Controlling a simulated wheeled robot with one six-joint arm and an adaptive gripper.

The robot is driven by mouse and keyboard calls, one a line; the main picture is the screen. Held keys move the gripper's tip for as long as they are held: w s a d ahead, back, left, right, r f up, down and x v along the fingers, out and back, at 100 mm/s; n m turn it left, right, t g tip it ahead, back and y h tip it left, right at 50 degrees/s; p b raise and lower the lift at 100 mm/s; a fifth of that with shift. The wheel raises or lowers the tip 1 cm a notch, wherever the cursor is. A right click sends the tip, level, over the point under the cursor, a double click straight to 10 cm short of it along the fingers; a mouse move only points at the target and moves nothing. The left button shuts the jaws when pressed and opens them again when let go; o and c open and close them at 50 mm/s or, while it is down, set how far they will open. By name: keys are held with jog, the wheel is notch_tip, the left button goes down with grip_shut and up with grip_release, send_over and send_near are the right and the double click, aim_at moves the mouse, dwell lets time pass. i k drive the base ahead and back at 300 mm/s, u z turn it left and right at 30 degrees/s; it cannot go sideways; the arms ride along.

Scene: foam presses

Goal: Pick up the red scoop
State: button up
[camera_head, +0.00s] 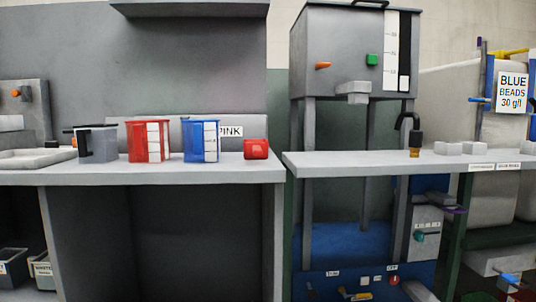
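A small red block-like object (256,149) sits near the right end of the left grey counter. A larger red container (137,142) with a white scale on its side stands further left on the same counter. I cannot tell for certain which of the two is the red scoop. Both stand free with nothing touching them that I can see. My gripper is not in view.
A blue container (193,143) and a grey container (102,145) flank the larger red one on the counter (230,174). A right shelf (340,163) passes in front of a tall grey hopper (338,50). A black spout (415,137) and pale blocks are on that shelf.

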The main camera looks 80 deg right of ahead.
aim_at(256, 151)
jog(key=z, duration=2.45)
jog(key=k, duration=1.25)
jog(key=u, duration=0.8)
jog(key=i, duration=1.4)
jog(key=z, duration=0.75)
